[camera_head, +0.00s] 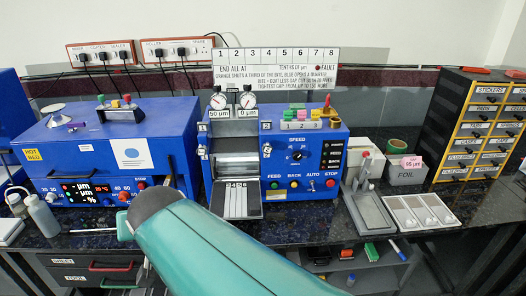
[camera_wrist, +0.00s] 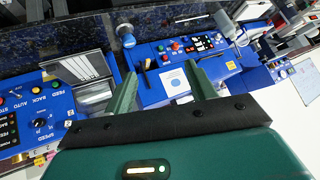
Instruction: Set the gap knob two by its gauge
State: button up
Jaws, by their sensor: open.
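The roller machine (camera_head: 290,160) is blue and stands mid-bench. Two round gauges stand on top; the right gauge (camera_head: 248,100) is above a "0 µm" plate (camera_head: 248,114), the left gauge (camera_head: 219,101) above "50 µm". A small pale part that looks like gap knob two (camera_head: 266,150) sits at the right of the roller opening, under a small label. The machine also shows at left in the wrist view (camera_wrist: 62,95), where I cannot make out the knob clearly. My gripper (camera_wrist: 163,74) is open and empty, over the left blue machine's side, apart from the knob. In the head view its fingers are mostly hidden.
A metal feed tray (camera_head: 237,198) juts forward below the rollers. A press (camera_head: 365,190), a white tray (camera_head: 420,212) and drawers (camera_head: 480,125) stand right. A notice board (camera_head: 275,68) is behind. My arm crosses the front.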

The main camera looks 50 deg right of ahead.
jog(key=w+d+r+m+t+h, duration=0.3)
jog(key=w+d+m+t, duration=0.1)
jog(key=w+d+m, duration=0.65)
jog(key=m+h, duration=0.9)
jog(key=m, duration=1.3)
send_near(267, 149)
jog(key=shift+g, duration=0.4)
jog(key=x, duration=1)
jog(key=shift+w+d+r, duration=0.1)
jog(key=shift+w+r, duration=0.05)
jog(key=shift+w, duration=0.05)
jog(key=c, duration=1)
